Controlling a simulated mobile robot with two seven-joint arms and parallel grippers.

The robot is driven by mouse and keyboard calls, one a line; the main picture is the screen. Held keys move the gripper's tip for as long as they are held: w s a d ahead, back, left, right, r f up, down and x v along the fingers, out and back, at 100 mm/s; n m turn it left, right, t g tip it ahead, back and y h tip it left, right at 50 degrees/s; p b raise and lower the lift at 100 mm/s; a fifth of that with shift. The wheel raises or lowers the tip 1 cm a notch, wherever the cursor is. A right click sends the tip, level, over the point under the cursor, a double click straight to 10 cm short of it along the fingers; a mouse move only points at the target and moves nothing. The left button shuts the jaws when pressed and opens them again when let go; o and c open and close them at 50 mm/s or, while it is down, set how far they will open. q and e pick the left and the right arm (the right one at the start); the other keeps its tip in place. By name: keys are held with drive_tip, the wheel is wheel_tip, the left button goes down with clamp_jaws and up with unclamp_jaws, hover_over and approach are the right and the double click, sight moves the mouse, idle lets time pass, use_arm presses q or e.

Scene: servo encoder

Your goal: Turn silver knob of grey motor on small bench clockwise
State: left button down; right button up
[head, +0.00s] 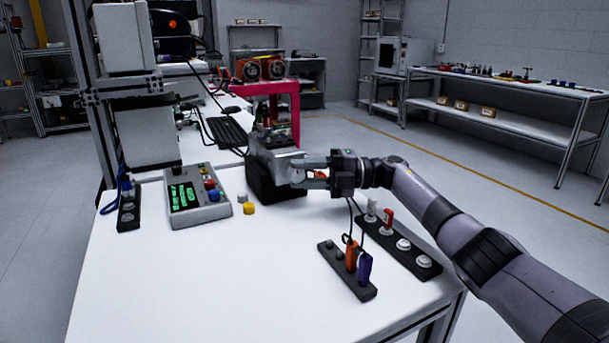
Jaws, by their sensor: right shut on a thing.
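The grey motor (267,160) stands on a black base near the back edge of the white bench (205,262). My right gripper (300,172) reaches in from the right, level with the motor's right face. Its fingers are shut on the silver knob (297,175), which is mostly hidden between them. My left gripper is not in view.
A grey control box (197,196) with green displays and colored buttons is left of the motor. Two loose caps (248,208) lie beside it. Black strips with plugs (347,270) and switches (400,243) lie at the front right. The bench's front middle is clear.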

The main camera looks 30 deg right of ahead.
drive_tip(key=o, duration=1)
drive_tip(key=shift+o, duration=0.2)
drive_tip(key=shift+b+v, duration=0.4)
drive_tip(key=shift+v, duration=3.2)
